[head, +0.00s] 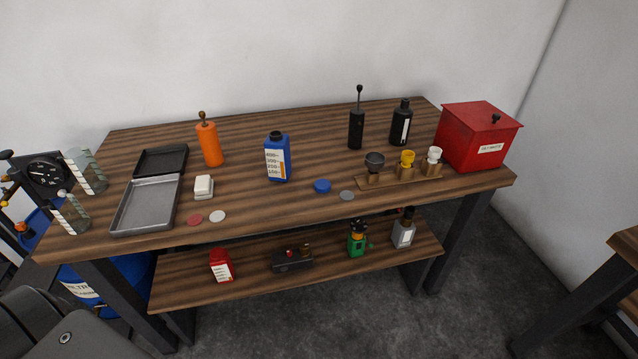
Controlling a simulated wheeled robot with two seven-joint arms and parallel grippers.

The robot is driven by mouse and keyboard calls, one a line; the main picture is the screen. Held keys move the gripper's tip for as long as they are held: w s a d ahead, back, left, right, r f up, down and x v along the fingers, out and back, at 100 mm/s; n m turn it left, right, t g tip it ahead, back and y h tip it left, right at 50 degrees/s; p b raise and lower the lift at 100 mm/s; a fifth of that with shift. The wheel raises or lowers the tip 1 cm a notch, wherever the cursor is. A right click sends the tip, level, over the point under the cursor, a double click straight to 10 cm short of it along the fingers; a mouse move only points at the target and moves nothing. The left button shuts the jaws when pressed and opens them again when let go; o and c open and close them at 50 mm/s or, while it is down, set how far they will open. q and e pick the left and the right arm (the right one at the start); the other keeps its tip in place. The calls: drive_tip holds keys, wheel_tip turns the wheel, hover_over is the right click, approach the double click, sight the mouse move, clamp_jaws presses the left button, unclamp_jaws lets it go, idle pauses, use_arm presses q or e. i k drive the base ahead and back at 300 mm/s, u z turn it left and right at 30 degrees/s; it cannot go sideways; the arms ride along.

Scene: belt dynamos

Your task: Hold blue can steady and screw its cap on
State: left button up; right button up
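The blue can (279,172) stands upright near the middle of the table, with a white marked label facing me. Its dark neck at the top has no blue cap on it. A round blue cap (322,186) lies flat on the table to the right of the can, closer to the front edge and apart from it. Neither of my grippers shows in the head view, and nothing touches the can or the cap.
An orange canister (209,146) stands left of the can, with a white block (204,187) and grey tray (148,205) beyond. A wooden rack (402,178) and red box (477,135) stand right.

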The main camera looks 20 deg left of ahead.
sight(276, 145)
drive_tip(key=z, duration=0.55)
drive_tip(key=k, duration=0.65)
drive_tip(key=z, duration=0.8)
drive_tip(key=i, duration=0.6)
drive_tip(key=u, duration=0.5)
drive_tip(key=i, duration=0.75)
drive_tip(key=u, duration=0.85)
